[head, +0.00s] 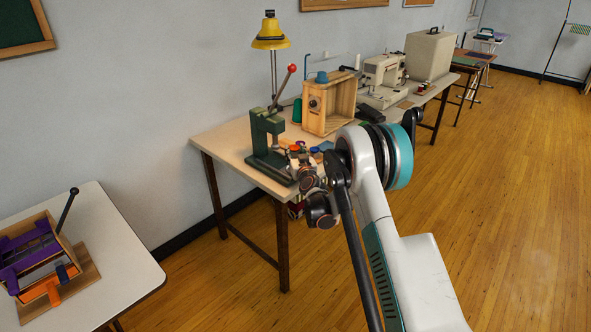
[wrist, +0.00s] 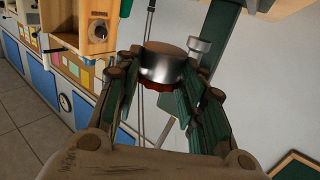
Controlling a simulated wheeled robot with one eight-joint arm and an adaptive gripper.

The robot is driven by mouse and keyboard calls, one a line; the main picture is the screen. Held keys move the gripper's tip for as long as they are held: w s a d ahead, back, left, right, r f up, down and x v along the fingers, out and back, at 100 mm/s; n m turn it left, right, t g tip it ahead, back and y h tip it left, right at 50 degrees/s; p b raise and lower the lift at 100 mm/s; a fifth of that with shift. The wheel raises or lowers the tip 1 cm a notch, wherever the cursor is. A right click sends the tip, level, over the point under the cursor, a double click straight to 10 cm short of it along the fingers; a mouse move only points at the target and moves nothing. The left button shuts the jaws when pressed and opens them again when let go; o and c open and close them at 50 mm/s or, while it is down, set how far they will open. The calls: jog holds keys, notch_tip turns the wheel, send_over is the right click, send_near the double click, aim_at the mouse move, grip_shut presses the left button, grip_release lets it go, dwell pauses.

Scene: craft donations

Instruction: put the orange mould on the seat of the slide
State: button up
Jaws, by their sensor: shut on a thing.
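My gripper (wrist: 165,80) is shut on a short silver cylinder with a brownish face and an orange-red rim, which I take to be the orange mould (wrist: 165,65). The fingers lie on both sides of it. In the head view my gripper (head: 300,160) is at the front of the long table, beside the green press, and an orange spot, seemingly the mould (head: 294,148), shows there. A purple and orange device (head: 40,250) with a black lever stands on the white table at left. I cannot tell for certain which part is the slide's seat.
The green press (head: 262,140) with a red-knobbed lever stands close to my gripper on the long table (head: 226,147). A wooden box (head: 328,105), yellow lamp (head: 270,35) and sewing machine (head: 383,75) are behind. A floor gap separates it from the white table (head: 120,255).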

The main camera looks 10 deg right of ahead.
jog(key=shift+f+b, duration=0.8)
jog(key=shift+f, duration=1.75)
jog(key=shift+f, duration=0.2)
jog(key=shift+f, duration=0.35)
jog(key=o, duration=1.2)
jog(key=shift+o, duration=0.2)
